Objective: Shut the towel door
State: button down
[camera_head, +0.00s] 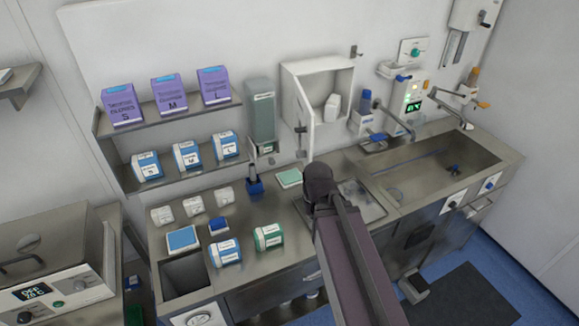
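The towel cabinet (345,75) is a white open-fronted box on the back wall, near the middle of the camera_head view. Its white door (298,100) stands open, swung out at the left side of the box. A white item, seemingly towels (332,107), sits inside. A small dark fitting shows at the door's lower part. My arm rises from the bottom edge to a dark rounded joint below the cabinet, over the counter. My gripper does not show; it may be hidden behind this joint. I see no contact with the door.
A grey dispenser (262,112) hangs just left of the open door. Shelves to the left hold purple glove boxes (169,94) and blue-white packs (187,156). Several packs stand on the counter (280,262). A blue-capped bottle (365,102) and sink (430,165) are at right.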

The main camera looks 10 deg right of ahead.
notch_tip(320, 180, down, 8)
jog(key=b, duration=0.7)
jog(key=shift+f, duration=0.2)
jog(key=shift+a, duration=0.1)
